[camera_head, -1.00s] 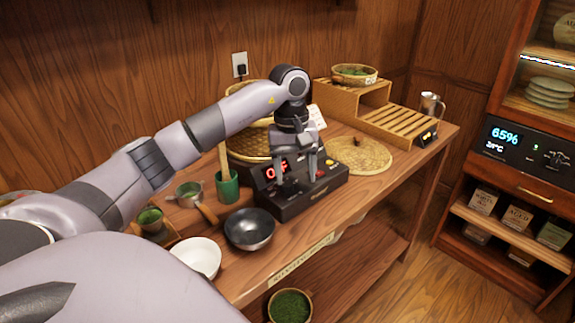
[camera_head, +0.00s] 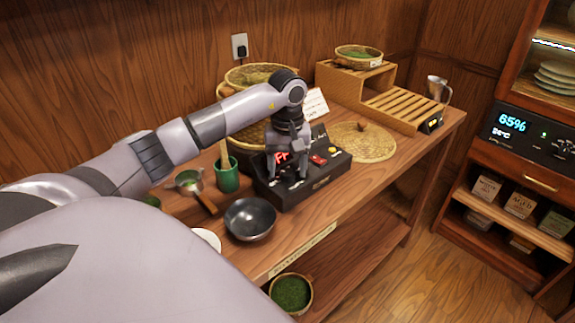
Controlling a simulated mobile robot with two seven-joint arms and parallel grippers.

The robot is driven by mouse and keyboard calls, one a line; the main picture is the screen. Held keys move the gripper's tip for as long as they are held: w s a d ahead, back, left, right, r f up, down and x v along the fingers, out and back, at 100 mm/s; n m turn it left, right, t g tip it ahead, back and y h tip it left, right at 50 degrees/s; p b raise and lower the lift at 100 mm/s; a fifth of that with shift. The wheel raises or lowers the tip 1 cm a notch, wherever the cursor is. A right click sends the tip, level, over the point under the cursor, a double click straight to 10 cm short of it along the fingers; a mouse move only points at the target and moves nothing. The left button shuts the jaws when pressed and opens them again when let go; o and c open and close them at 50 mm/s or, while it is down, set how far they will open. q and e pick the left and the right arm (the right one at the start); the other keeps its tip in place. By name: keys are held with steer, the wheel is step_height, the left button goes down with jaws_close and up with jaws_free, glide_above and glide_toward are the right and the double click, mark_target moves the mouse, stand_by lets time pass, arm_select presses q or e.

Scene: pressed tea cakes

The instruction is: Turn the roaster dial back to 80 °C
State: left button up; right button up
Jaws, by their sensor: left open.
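The roaster's black control box (camera_head: 296,194) sits on the wooden table, in front of a round woven basket. Its red lit display (camera_head: 283,157) is partly covered by my gripper; only letters like "FF" show. A red switch (camera_head: 318,160) is on the panel to the right of the display. My left gripper (camera_head: 288,177) points down over the left part of the box, its two fingers apart with nothing seen between them. I cannot make out the dial or its setting; the gripper may hide it. My right gripper is not in view.
A dark bowl (camera_head: 250,219) stands close to the box's front left, and a green cup (camera_head: 227,178) to its left. A flat woven mat (camera_head: 362,146) and a slatted wooden stand (camera_head: 402,107) are to the right. A wall outlet (camera_head: 239,46) is behind.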

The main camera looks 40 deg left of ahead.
arm_select(q)
steer(key=shift+f, duration=0.15)
steer(key=c, duration=1)
steer(key=shift+c, duration=0.2)
steer(key=shift+n, duration=0.3)
steer(key=n, duration=0.3)
steer(key=shift+n, duration=2.1)
steer(key=o, duration=1)
